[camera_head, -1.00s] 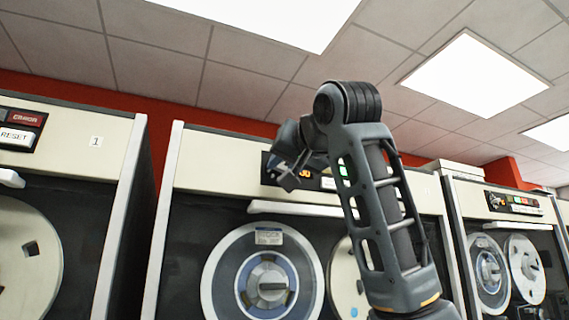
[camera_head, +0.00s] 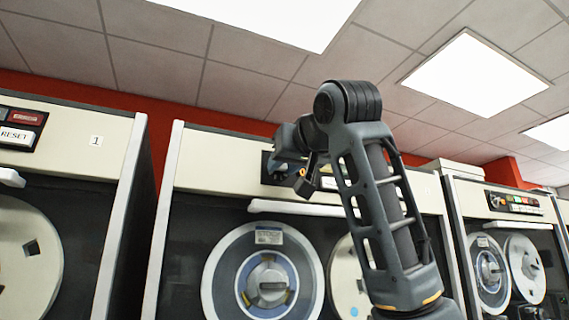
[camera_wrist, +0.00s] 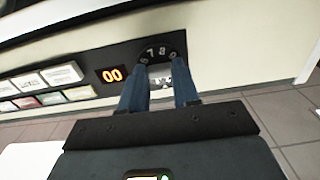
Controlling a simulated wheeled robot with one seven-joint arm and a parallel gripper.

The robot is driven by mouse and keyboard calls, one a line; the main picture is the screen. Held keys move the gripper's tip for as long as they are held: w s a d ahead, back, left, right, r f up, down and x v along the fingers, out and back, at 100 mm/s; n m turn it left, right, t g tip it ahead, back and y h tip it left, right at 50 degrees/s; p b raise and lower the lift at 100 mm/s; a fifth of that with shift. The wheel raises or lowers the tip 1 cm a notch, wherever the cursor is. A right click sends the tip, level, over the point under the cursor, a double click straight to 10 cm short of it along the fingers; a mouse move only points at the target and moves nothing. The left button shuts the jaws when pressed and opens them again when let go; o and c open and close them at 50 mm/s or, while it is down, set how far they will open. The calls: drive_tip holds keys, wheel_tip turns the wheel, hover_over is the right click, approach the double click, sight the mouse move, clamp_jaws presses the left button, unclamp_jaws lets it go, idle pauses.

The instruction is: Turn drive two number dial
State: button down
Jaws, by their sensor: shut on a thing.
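In the wrist view, the black number dial (camera_wrist: 161,50) sits at the end of a dark control panel, with white digits around its upper rim; 7 and 8 read clearly. My gripper (camera_wrist: 162,73) is shut on the dial's pale centre knob, one blue finger on each side. The fingers hide the dial's lower part. An orange display (camera_wrist: 112,74) left of the dial reads 00. In the head view, my gripper (camera_head: 285,165) is at the panel of the middle tape drive (camera_head: 225,165), and my arm hides the dial.
White, red and green buttons (camera_wrist: 45,90) line the panel left of the display. A white handle bar (camera_head: 290,207) juts out below the panel, above a tape reel (camera_head: 225,275). Drive 1 (camera_head: 75,150) stands left and another drive (camera_head: 465,205) right.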

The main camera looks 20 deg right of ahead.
drive_tip(key=shift+n, duration=1.7)
drive_tip(key=c, duration=0.8)
unclamp_jaws()
drive_tip(key=s+b, duration=0.2)
drive_tip(key=s, duration=0.6)
drive_tip(key=shift+b, duration=0.35)
